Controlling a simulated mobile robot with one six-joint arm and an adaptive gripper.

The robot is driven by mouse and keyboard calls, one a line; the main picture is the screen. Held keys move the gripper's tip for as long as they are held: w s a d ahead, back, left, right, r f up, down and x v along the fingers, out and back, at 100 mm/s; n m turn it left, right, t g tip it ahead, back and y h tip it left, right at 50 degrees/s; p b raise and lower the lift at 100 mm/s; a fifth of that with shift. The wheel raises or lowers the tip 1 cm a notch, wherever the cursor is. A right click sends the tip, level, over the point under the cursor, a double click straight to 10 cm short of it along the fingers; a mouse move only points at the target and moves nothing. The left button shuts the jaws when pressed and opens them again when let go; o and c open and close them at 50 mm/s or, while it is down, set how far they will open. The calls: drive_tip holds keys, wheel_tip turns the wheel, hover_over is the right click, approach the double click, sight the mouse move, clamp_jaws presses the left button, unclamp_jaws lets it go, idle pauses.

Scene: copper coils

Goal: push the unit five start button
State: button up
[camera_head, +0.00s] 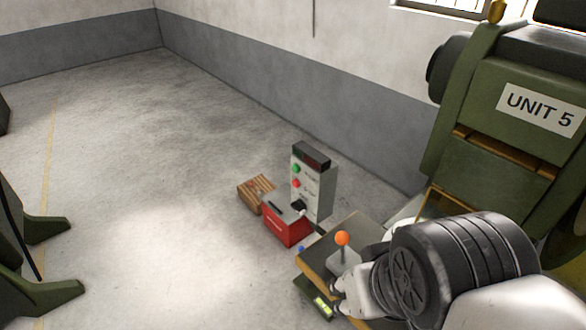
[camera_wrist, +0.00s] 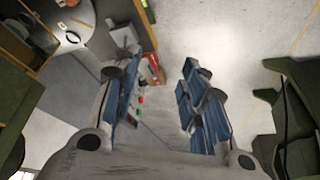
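A grey control box (camera_head: 318,185) stands upright in the middle of the head view, with a dark display on top. Its face carries a green button (camera_head: 296,168) above a red button (camera_head: 296,183). A machine (camera_head: 480,110) labelled UNIT 5 stands to the right. In the wrist view, my gripper (camera_wrist: 157,76) is open and empty, its blue-padded fingers spread apart. The green button (camera_wrist: 138,119) and red button (camera_wrist: 141,100) show between the fingers, nearer the left one, with a gap I cannot judge. In the head view, my arm hides much of the gripper.
A red toolbox (camera_head: 287,224) and a wooden crate (camera_head: 257,191) stand beside the control box. An orange-knobbed lever (camera_head: 342,239) rises from a ledge near my arm. Green machine feet (camera_head: 45,290) stand at the left. The floor between is open.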

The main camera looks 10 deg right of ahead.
clamp_jaws()
idle(1.4)
